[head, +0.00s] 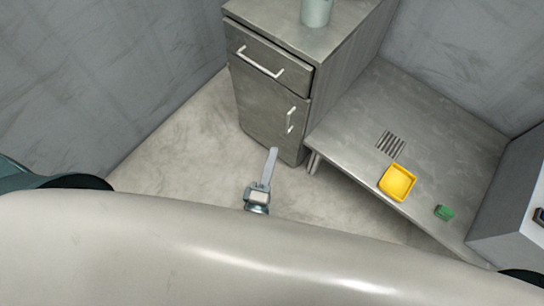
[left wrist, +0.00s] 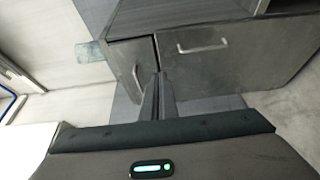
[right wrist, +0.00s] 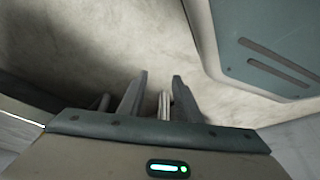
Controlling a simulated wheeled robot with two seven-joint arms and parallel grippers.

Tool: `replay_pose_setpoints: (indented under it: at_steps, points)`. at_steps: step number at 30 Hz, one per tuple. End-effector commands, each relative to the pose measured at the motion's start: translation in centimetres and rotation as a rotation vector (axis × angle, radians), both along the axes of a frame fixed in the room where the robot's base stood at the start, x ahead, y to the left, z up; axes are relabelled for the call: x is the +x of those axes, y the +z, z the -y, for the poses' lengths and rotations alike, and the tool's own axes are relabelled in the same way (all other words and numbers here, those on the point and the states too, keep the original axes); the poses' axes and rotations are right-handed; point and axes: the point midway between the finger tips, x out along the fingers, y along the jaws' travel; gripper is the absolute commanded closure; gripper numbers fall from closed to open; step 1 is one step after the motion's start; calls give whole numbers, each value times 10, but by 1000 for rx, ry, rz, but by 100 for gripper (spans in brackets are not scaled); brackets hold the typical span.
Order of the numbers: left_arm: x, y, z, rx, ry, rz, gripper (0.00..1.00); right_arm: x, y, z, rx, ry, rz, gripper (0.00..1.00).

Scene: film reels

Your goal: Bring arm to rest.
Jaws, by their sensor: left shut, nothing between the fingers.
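My left gripper (head: 271,154) shows in the head view below the grey cabinet's lower door, its fingers together with nothing between them. In the left wrist view its closed fingers (left wrist: 158,92) stand in front of the cabinet front; I cannot tell whether they touch it. My right gripper (right wrist: 159,78) shows only in the right wrist view, its fingers apart and empty, over a pale floor. In the head view the right arm's hand is hidden.
The grey cabinet (head: 250,97) has a drawer and a door with pale handles, and a grey-green canister (head: 316,12) on top. A low grey table (head: 350,115) to its right holds a yellow tray (head: 397,183) and a green block (head: 444,212). Bare floor (head: 180,150) lies left of the cabinet.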

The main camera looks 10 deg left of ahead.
Motion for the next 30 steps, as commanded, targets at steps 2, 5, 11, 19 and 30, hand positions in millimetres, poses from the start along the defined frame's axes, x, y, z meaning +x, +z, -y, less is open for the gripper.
replay_pose_setpoints:
  at_steps: [2, 5, 11, 19, 30]
  points:
    - [0, 0, 0, 0, 0, 0, 100, 0, 0, 0, 0, -1, 0, 69]
    - [0, 0, 0, 0, 0, 0, 100, 0, -1, -2, 1, -1, -1, 69]
    - [0, 0, 0, 0, 0, 0, 100, -1, -1, -8, 9, -5, -3, 69]
    - [0, -16, 3, 83, -39, -38, 100, 0, 0, -12, 16, -7, 1, 69]
    - [-36, -175, -12, 841, -444, -368, 100, 5, 5, -8, 15, 2, 45, 69]
